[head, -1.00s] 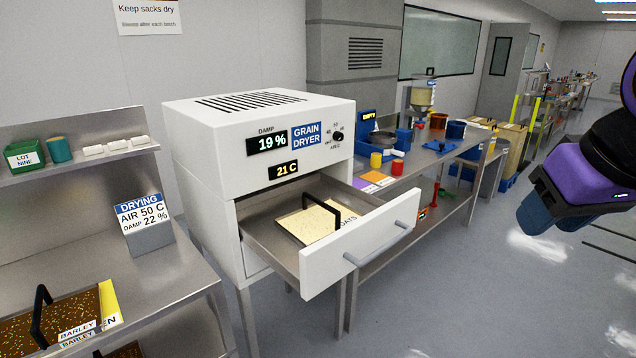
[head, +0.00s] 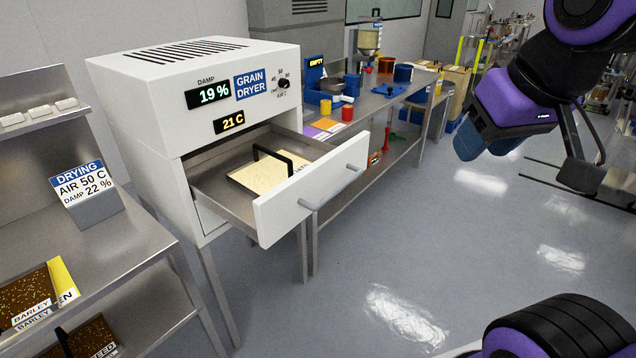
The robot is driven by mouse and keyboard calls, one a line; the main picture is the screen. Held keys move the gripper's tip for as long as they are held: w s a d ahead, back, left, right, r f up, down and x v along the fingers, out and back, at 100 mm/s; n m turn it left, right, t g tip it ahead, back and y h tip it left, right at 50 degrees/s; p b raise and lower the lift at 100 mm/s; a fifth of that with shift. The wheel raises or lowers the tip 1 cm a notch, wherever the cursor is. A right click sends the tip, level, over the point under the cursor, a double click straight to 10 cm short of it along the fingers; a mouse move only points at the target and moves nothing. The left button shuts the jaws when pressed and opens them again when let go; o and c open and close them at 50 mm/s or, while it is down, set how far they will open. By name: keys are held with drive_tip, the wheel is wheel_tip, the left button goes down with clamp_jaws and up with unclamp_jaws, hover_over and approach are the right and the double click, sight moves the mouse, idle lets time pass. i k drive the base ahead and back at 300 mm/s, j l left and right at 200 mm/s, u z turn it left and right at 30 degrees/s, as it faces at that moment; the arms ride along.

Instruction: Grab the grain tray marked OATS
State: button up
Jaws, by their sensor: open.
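The grain tray (head: 262,178) lies inside the open drawer (head: 222,172) of the white grain dryer (head: 213,82). It holds pale grain and has a black arched handle (head: 271,158). Its label is partly hidden by the drawer front now; the letters "OATS" show in the earlier frame. My gripper (head: 470,148) is at the upper right, well to the right of the drawer and apart from it. It is open and seems empty; its blue fingers point down and left.
The drawer front (head: 312,190) with its bar handle (head: 328,188) juts toward the open floor. A tray marked BARLEY (head: 28,298) and a drying sign (head: 86,196) stand on the left bench. A steel bench (head: 400,112) with cups and bins runs behind right. The floor between is clear.

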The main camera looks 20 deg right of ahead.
sight(257, 176)
drive_tip(key=i+j+u, duration=0.25)
drive_tip(key=i, duration=0.25)
drive_tip(key=i+j+u, duration=0.3)
drive_tip(key=i, duration=0.2)
drive_tip(key=k+l, duration=0.05)
drive_tip(key=l, duration=0.05)
